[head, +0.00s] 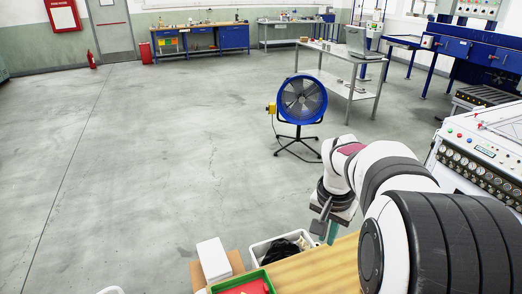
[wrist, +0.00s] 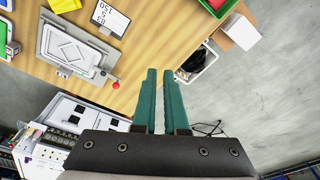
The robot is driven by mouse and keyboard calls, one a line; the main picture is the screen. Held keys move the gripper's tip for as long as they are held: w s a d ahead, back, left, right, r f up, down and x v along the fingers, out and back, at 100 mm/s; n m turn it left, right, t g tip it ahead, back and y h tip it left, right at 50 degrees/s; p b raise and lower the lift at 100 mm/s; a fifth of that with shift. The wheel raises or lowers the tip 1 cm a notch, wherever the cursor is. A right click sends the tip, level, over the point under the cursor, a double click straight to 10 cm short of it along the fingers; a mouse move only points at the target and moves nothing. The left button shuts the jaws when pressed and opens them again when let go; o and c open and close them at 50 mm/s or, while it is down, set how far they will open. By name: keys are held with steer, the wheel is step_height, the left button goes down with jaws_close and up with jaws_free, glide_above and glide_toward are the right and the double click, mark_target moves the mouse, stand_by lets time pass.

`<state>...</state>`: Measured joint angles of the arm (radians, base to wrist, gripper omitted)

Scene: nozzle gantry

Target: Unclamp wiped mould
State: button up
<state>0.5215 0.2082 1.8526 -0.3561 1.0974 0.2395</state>
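In the wrist view a grey mould (wrist: 66,48) with a raised rounded outline lies in a grey clamping fixture (wrist: 92,78) on the wooden bench, at the upper left. A clamp lever with a red knob (wrist: 116,85) is at the fixture's right corner. My gripper (wrist: 160,71) has two teal fingers with a narrow empty gap between them. It is apart from the mould and the knob, to their right in this view. In the head view my gripper (head: 327,228) hangs near the bench's far edge; the mould and the clamp are not visible there.
A dark-grey display (wrist: 110,18) stands beside the fixture. A white bin with dark contents (head: 258,252), a white box (head: 214,259) and a green tray (head: 241,284) lie near the bench edge. A white gauge panel (head: 478,165) is at right. A blue fan (head: 302,100) stands on open floor.

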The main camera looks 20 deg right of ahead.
steer(key=d+f, duration=0.1)
steer(key=d, duration=0.3)
steer(key=w+d+f+m, duration=0.1)
steer(key=d+f, duration=0.1)
steer(key=d, duration=0.3)
steer(key=d+f+m+h, duration=0.1)
steer(key=d, duration=0.3)
steer(key=shift+w+d+f, duration=0.2)
steer(key=shift+d+f, duration=0.1)
steer(key=shift+d, duration=0.1)
jaws_close()
steer(key=s+d+f+m+h, duration=0.1)
steer(key=d+f, duration=0.3)
steer(key=d, duration=0.5)
steer(key=shift+s+d+f+m+g, duration=0.15)
steer(key=shift+s+d+m+g, duration=0.15)
steer(key=shift+s+d+m, duration=0.15)
steer(key=x, duration=1)
steer(key=shift+f, duration=0.2)
steer(key=a, duration=0.2)
steer(key=a+r, duration=0.1)
steer(key=shift+s, duration=0.25)
steer(key=shift+s+a+r, duration=0.1)
steer(key=shift+a, duration=0.4)
